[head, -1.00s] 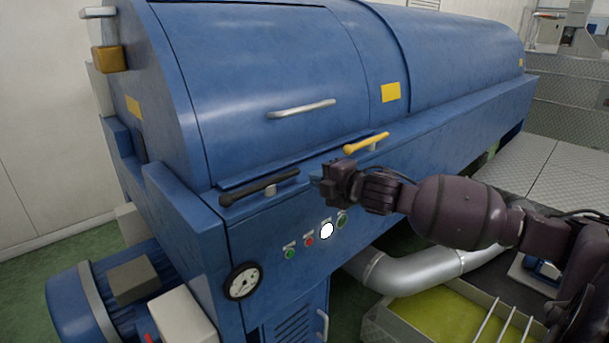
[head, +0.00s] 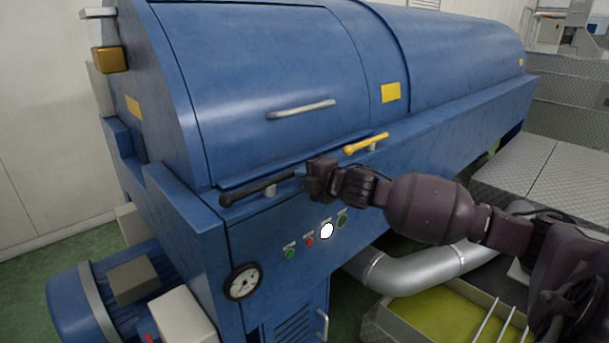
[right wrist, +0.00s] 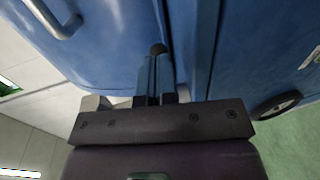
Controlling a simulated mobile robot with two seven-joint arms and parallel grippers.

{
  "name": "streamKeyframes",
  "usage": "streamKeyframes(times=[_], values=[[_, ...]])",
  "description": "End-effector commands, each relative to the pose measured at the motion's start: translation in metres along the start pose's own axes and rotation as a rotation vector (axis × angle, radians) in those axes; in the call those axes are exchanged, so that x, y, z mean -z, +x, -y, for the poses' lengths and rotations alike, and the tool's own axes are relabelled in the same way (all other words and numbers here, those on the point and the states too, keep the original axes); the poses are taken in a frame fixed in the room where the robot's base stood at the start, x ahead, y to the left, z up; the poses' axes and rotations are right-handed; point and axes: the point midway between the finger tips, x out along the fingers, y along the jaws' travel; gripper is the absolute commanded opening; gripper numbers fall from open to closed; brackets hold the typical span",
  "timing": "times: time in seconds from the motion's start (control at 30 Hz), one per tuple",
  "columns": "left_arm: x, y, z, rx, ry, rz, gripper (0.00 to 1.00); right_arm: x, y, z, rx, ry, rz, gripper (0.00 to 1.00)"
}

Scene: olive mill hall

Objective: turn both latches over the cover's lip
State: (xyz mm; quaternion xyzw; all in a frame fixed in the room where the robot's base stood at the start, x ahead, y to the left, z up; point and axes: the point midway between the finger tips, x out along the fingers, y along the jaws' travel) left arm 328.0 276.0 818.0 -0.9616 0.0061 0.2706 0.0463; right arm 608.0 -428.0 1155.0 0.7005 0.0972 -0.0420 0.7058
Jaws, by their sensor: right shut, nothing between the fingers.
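The blue cover (head: 250,75) is down on the machine, with its lip (head: 232,184) along the lower front edge. The black latch (head: 250,193) lies lengthwise along the front near the lip. The yellow latch (head: 362,144) lies likewise farther right, with nothing touching it. My right gripper (head: 310,177) is shut and empty at the right end of the black latch; I cannot tell whether it touches. My left gripper is out of view.
Below the latches are buttons (head: 309,241) and a round gauge (head: 242,281). A bare handle (head: 301,109) sits on the cover. A silver pipe (head: 425,268) and a tray of yellow-green liquid (head: 430,315) lie below my right arm.

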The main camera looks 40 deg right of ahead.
Motion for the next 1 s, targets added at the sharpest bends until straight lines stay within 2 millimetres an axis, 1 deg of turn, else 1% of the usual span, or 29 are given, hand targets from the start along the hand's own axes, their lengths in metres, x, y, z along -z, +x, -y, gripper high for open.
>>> streamKeyframes(times=[0.27, 0.6, 0.8, 1.0], values=[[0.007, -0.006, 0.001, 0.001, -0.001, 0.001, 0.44, -0.003, 0.007, -0.004, -0.001, -0.001, 0.001, 0.00], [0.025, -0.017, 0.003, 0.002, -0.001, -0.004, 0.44, -0.007, 0.027, -0.009, -0.001, 0.000, 0.002, 0.00], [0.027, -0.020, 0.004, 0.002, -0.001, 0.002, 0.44, -0.007, 0.037, -0.010, -0.001, 0.001, 0.000, 0.00], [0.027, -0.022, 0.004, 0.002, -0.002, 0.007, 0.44, -0.007, 0.043, -0.010, 0.000, 0.000, 0.001, 0.00]])
